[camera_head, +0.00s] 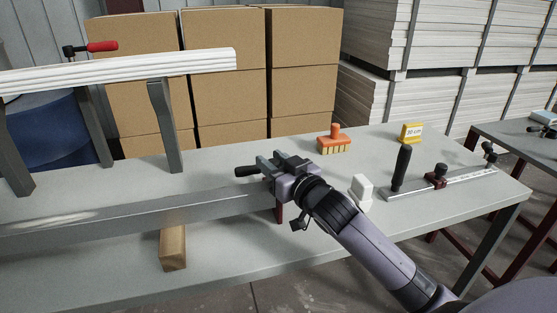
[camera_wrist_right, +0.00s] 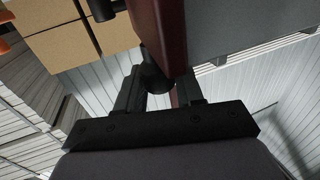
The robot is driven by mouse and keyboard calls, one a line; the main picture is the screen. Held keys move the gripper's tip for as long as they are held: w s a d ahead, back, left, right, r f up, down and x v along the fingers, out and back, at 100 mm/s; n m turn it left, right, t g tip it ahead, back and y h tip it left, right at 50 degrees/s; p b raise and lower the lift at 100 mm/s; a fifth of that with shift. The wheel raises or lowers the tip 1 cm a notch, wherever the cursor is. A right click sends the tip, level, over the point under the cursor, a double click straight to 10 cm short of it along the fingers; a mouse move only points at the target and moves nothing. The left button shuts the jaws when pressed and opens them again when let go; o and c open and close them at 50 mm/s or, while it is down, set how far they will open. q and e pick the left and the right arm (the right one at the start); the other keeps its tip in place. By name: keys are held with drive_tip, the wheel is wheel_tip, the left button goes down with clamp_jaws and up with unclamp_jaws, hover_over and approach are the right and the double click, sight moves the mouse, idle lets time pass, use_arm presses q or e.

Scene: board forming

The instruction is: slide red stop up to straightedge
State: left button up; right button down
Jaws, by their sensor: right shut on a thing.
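A long grey metal straightedge (camera_head: 120,215) runs from the left edge to my right gripper. A dark red stop (camera_head: 279,213) shows just below the gripper at the bar's right end, mostly hidden by it. In the right wrist view the dark red block (camera_wrist_right: 160,32) lies against a grey face, with a black knob (camera_wrist_right: 154,76) at its lower end between my fingers. My right gripper (camera_head: 272,166) is shut on this knob; it also shows in the wrist view (camera_wrist_right: 160,90). A black handle (camera_head: 245,171) sticks out left of the gripper. My left gripper is not in view.
A wooden block (camera_head: 173,248) is below the bar. An orange brush (camera_head: 334,142), a white block (camera_head: 361,188), a yellow sign (camera_head: 411,133) and a ruler (camera_head: 470,180) with a dark red slider (camera_head: 436,180) are on the right. A white board (camera_head: 130,67) stands on supports at left.

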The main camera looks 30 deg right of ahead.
drive_tip(key=shift+a+f, duration=0.1)
drive_tip(key=c, duration=0.8)
unclamp_jaws()
drive_tip(key=shift+s+d+b, duration=0.15)
drive_tip(key=shift+s, duration=1.65)
drive_tip(key=shift+s+d+b, duration=0.15)
drive_tip(key=shift+s, duration=1.65)
drive_tip(key=shift+s, duration=0.1)
